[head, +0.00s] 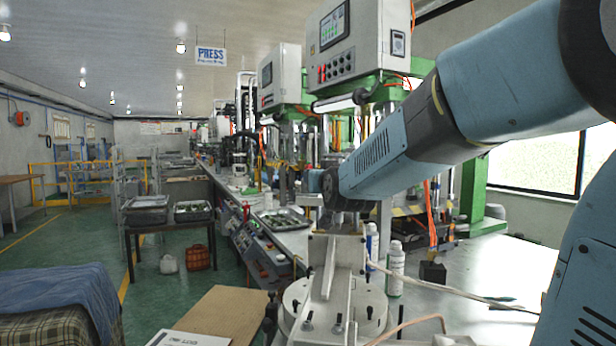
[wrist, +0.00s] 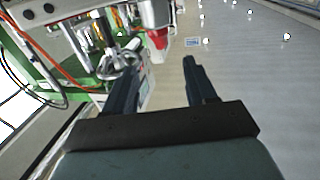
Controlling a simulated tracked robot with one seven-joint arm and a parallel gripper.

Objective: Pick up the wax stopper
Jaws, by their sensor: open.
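I cannot pick out the wax stopper for certain in either view. In the wrist view my gripper (wrist: 162,62) is open, its two dark fingers apart with nothing held between them. Beyond the fingertips a red-tipped silver part (wrist: 157,36) shows, blurred; I cannot tell what it is. In the head view my arm reaches in from the right, and its wrist end hangs above the bench around a pale metal fixture (head: 327,268). The fingers are not clear there.
Green-and-white presses (head: 357,45) rise behind. A cardboard sheet (head: 222,312) lies front left. The bench's right side has clear room.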

